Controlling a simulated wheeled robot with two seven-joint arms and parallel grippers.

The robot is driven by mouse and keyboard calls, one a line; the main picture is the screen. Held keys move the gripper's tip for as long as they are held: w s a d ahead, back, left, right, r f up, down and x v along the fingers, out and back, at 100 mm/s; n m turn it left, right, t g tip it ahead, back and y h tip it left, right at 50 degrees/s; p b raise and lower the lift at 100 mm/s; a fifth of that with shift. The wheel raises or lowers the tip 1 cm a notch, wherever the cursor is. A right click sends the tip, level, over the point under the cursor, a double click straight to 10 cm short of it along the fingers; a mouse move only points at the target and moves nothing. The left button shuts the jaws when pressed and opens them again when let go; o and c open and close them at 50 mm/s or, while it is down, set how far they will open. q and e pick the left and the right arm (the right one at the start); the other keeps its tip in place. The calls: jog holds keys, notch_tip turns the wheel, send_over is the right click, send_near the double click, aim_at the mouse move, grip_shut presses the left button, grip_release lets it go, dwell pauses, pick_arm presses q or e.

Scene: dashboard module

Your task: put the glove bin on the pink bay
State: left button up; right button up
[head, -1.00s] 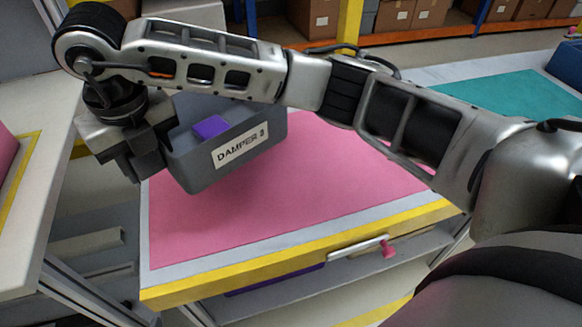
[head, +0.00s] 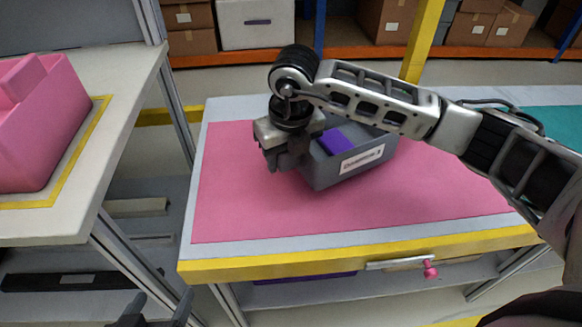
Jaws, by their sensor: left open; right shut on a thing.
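A grey bin (head: 325,174) with a purple thing (head: 334,141) inside hangs or stands over the middle of the pink bay (head: 235,205). Its white front label reads like "DAMPER 3" in the earlier view and is blurred now; I see no glove marking. My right gripper (head: 285,160) is shut on the bin's left side, with the grip point partly hidden by the hand. I cannot tell whether the bin's base touches the pink surface. My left gripper (head: 158,311) shows only its tips at the bottom edge, open and empty.
A pink bin (head: 38,130) stands on the pale table at the left. A yellow-edged front with a small pink-knobbed handle (head: 430,268) runs below the pink bay. A teal bay (head: 560,125) lies at the right. Pink surface is free left and in front of the grey bin.

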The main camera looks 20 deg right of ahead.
jog(key=shift+d+f, duration=0.4)
jog(key=shift+f, duration=1.7)
jog(key=o, duration=1.3)
jog(key=r, duration=0.4)
jog(key=s+r, duration=0.1)
jog(key=r, duration=0.7)
jog(key=shift+s+d+p, duration=0.15)
jog(key=shift+s+p, duration=0.15)
jog(key=shift+s, duration=0.05)
